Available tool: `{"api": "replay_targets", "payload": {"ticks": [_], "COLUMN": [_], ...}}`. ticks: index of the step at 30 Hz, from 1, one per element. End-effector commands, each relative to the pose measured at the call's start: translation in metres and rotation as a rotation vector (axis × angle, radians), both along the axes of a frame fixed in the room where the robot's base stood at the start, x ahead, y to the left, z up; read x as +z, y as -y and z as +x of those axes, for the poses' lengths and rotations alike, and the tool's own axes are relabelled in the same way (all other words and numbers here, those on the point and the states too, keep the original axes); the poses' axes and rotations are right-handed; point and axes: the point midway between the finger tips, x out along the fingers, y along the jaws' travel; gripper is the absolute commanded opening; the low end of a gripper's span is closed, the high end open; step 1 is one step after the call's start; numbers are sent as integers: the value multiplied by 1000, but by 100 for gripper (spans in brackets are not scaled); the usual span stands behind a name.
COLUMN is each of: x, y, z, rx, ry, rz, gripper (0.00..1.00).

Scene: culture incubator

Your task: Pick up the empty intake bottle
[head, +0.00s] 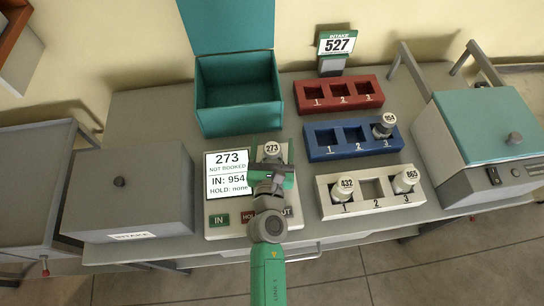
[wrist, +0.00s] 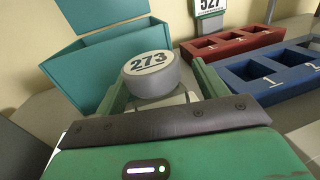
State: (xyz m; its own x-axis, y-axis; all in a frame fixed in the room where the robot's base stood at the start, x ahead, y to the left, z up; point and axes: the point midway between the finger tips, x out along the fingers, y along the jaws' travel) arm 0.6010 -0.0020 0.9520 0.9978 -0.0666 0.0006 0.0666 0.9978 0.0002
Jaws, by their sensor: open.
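A bottle with a round cap numbered 273 (head: 272,148) stands on the grey station with the display. In the wrist view its cap (wrist: 150,75) is between the two green fingers of my gripper (wrist: 160,92). My gripper (head: 271,168) is open, and a gap seems to show beside the cap; contact cannot be told. Most of the bottle's body is hidden, so I cannot tell if it is empty. The display (head: 228,174) reads "273 NOT BOOKED", "IN: 954", "HOLD: none".
The blue rack (head: 318,153) holds bottle 954 (head: 384,126) in slot 3. The white rack (head: 372,208) holds 432 (head: 344,188) and 865 (head: 405,180); slot 2 is empty. The red rack (head: 310,107) is empty. An open teal bin (head: 240,117) stands behind; a grey INTAKE box (head: 125,195) stands left.

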Motion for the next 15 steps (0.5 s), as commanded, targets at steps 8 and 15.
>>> {"api": "replay_targets", "payload": {"ticks": [8,15], "x": [0,0], "y": [0,0], "z": [0,-1], "rx": [0,0], "ry": [0,0], "rz": [0,0], "gripper": [48,20]}}
